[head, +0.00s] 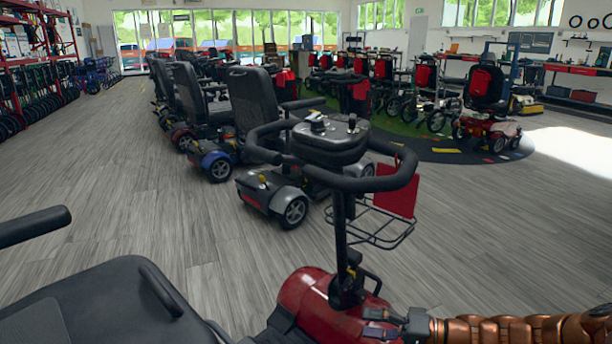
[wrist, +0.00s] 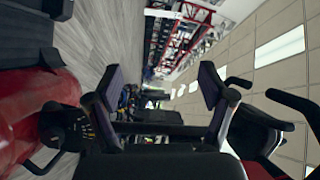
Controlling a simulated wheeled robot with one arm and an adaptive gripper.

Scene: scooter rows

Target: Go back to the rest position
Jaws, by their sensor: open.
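My gripper (head: 372,323) is at the bottom right of the head view, at the end of my copper-coloured arm. It lies in front of or beside the red body of the nearest scooter (head: 308,300); I cannot tell whether it touches. In the wrist view my gripper (wrist: 160,86) has its two fingers wide apart, with nothing held between them. That view is turned sideways. A red scooter body (wrist: 40,95) shows at its left edge. The near scooter's black handlebar loop (head: 390,180) stands upright left of and above my gripper.
The near scooter's black seat (head: 95,300) fills the lower left. A wire basket (head: 368,225) hangs at its tiller. More scooters (head: 262,125) stand in a row behind. A red rack (head: 40,65) lines the left wall. The grey floor (head: 110,170) at left is clear.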

